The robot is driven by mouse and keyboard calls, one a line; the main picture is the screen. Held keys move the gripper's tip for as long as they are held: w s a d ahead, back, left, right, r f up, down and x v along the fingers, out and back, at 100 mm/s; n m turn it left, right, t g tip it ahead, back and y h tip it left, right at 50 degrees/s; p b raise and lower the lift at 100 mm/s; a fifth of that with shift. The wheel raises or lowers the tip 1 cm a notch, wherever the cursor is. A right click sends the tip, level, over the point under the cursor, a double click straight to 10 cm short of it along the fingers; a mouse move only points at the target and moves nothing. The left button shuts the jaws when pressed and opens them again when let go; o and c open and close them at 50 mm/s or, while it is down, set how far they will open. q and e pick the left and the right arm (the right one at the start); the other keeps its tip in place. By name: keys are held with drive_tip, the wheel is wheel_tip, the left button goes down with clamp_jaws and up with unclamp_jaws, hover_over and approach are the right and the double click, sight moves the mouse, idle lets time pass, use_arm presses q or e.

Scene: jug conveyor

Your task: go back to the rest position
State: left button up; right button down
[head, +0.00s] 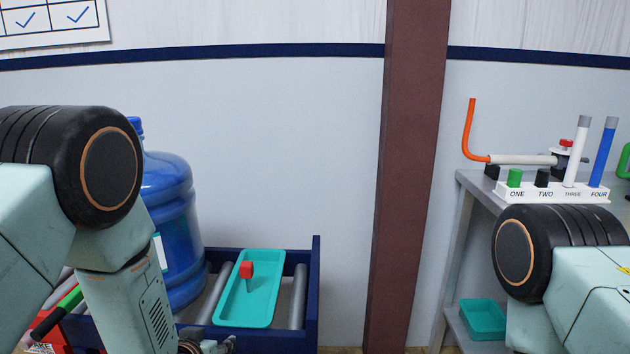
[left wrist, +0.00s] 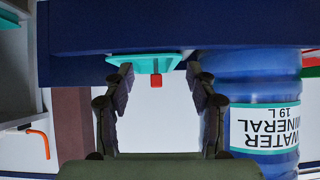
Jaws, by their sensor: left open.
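My left arm comes in from the left in the head view, its forearm pointing down. Only a part of my left gripper (head: 207,346) shows at the bottom edge, in front of the roller conveyor (head: 312,290). In the left wrist view, which is upside down, my left gripper (left wrist: 160,78) is open, with nothing between its fingers. Beyond them are a teal tray (left wrist: 130,64) and a red-topped item (left wrist: 156,80). The blue water jug (left wrist: 262,120) is beside the gripper, apart from it. My right arm shows at the right of the head view; its gripper is out of view.
In the head view the blue jug (head: 172,225) stands upright on the conveyor, partly behind my left arm, left of the teal tray (head: 243,312) with the red-topped item (head: 246,270). A brown post (head: 405,180) separates the conveyor from a grey bench (head: 478,185) with a labelled rack (head: 550,190).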

use_arm(q)
drive_tip(key=s+f+g, duration=0.3)
drive_tip(key=s+f, duration=0.1)
drive_tip(key=s, duration=0.8)
drive_tip(key=s+a+f+g, duration=0.1)
drive_tip(key=s+f+g, duration=0.3)
drive_tip(key=s, duration=0.9)
drive_tip(key=s+a+f+g, duration=0.1)
drive_tip(key=s+f+g, duration=0.2)
drive_tip(key=s, duration=0.9)
wheel_tip(320, 180, down, 2)
drive_tip(key=shift+s+f+n+g, duration=0.15)
drive_tip(key=shift+s+n+g, duration=0.1)
drive_tip(key=shift+n+g, duration=0.15)
drive_tip(key=shift+s+a, duration=0.1)
drive_tip(key=shift+a, duration=0.1)
